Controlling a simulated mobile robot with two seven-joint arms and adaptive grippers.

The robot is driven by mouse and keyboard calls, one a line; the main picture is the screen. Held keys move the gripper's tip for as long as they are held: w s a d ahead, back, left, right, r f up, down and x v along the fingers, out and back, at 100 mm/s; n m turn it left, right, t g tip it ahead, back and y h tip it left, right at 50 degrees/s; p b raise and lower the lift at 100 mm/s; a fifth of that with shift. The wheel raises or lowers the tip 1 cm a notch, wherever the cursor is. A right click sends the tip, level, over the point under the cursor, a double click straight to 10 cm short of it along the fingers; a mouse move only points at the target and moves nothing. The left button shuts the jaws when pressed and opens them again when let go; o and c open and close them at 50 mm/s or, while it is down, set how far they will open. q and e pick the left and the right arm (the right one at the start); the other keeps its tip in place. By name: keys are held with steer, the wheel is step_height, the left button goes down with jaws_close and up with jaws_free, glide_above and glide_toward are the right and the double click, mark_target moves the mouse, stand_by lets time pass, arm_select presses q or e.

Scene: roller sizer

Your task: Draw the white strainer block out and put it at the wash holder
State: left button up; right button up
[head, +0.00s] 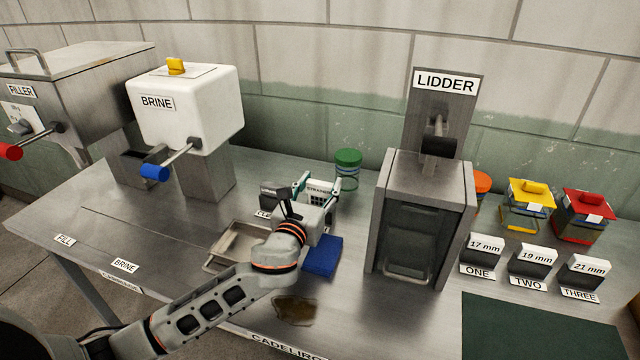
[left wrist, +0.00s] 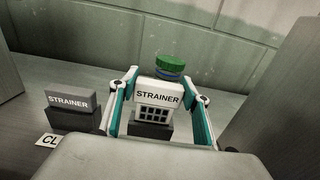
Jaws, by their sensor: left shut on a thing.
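The white strainer block (head: 318,191), with "STRAINER" on it and a grid of dark holes, is at the back middle of the table. In the left wrist view the same white block (left wrist: 158,98) stands upright between the fingers of my left gripper (left wrist: 160,88). The gripper is shut on it from both sides. A dark holder (left wrist: 150,130) is right under the block; I cannot tell whether they touch. A grey block (left wrist: 72,101) marked "STRAINER" sits in another dark holder (left wrist: 70,120) to the left, behind a partly hidden "CL" label. No label reading wash shows. My right gripper is out of view.
A green-lidded jar (head: 348,168) stands just behind the white block. The lidder (head: 425,220) rises close on the right. A metal tray (head: 237,245) and a blue cloth (head: 322,257) lie in front, with a brown puddle (head: 295,310). The white brine tank (head: 190,105) is at left.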

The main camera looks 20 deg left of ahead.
mark_target(319, 198)
arm_select(q)
steer(key=shift+f+b, duration=0.35)
steer(key=shift+f, duration=0.3)
steer(key=shift+f+b, duration=0.7)
steer(key=shift+f, duration=0.4)
steer(key=o, duration=1.2)
steer(key=s, duration=1.2)
steer(key=shift+a, duration=0.2)
